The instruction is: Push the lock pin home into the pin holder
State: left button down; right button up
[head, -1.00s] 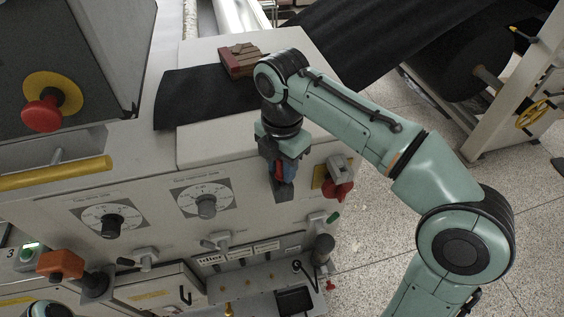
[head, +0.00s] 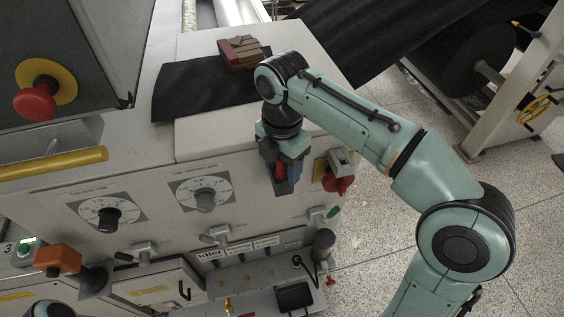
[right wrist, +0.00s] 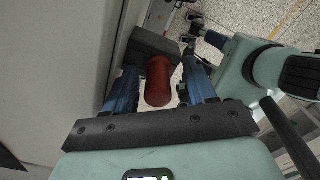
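The lock pin, as I take it, is a red cylinder (right wrist: 158,82) in the right wrist view, its round end facing my right gripper. Behind it is a dark grey block (right wrist: 155,45), which looks like the pin holder, beside the machine's pale wall. My right gripper (right wrist: 160,78) has its blue fingers on either side of the red cylinder, with narrow gaps visible. In the head view the right gripper (head: 284,180) points down at the machine's front face, red showing between its fingers. How deep the pin sits cannot be told. My left gripper is out of view.
A red switch (head: 338,184) on a yellow plate is close right of the right gripper. Dials (head: 204,198) and levers (head: 216,235) line the front panel to the left. A red-brown block (head: 243,53) lies on top near black sheet (head: 205,88).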

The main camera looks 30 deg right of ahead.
jog(key=shift+w+r, duration=0.1)
jog(key=shift+r, duration=0.1)
dwell(0.3)
jog(key=shift+r, duration=0.35)
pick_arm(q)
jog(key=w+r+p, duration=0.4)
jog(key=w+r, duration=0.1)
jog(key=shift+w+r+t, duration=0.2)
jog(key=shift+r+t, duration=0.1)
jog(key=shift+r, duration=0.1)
pick_arm(e)
notch_tip(320, 180, up, 12)
jog(key=shift+r, duration=0.2)
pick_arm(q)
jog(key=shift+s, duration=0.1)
pick_arm(e)
jog(key=shift+f, duration=0.1)
